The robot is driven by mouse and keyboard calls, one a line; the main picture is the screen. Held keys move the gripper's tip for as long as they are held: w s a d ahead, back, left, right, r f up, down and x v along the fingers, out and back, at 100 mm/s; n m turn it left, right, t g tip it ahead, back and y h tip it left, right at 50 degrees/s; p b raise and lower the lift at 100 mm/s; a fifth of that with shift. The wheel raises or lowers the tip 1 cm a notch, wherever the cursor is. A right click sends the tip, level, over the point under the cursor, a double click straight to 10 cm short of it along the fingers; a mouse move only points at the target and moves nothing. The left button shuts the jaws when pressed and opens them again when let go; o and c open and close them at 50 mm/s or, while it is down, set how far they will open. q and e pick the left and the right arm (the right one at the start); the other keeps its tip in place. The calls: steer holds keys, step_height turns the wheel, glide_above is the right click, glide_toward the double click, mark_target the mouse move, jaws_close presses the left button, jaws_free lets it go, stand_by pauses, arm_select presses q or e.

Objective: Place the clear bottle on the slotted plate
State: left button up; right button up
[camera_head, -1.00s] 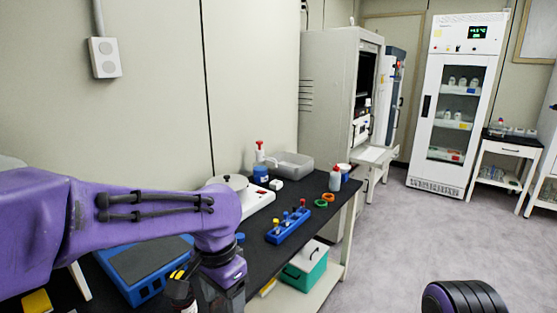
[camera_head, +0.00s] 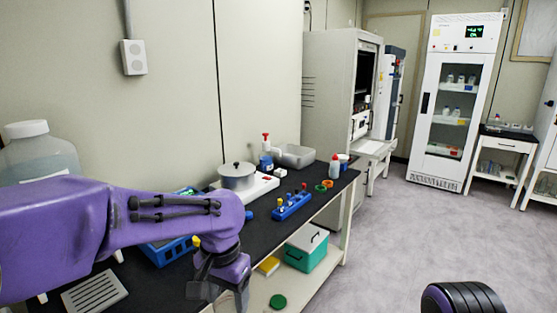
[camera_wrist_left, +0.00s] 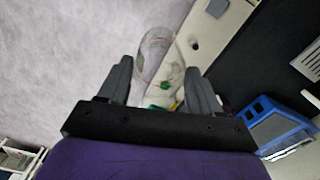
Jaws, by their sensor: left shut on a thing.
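The clear bottle (camera_wrist_left: 156,52) shows in the left wrist view as a see-through round shape between the fingers. My left gripper (camera_wrist_left: 158,80) is shut on it. In the head view my left gripper (camera_head: 222,284) hangs at the table's front edge, right of the slotted plate, and the bottle is hard to make out there. The slotted plate (camera_head: 95,292) is a pale, flat square with slots, on the black table at lower left. Part of it also shows at the right edge of the left wrist view (camera_wrist_left: 308,62).
A blue device (camera_head: 165,253) stands behind my left arm, near the plate. A large clear jug (camera_head: 40,155) with a white cap stands at far left. A blue rack (camera_head: 291,207) and a white hotplate (camera_head: 255,188) are farther back. Floor is open to the right.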

arm_select(q)
steer(key=a+f+n, duration=0.4)
steer(key=a+f, duration=0.5)
steer(key=shift+s+a+f+n, duration=0.15)
steer(key=shift+s+f+n, duration=0.15)
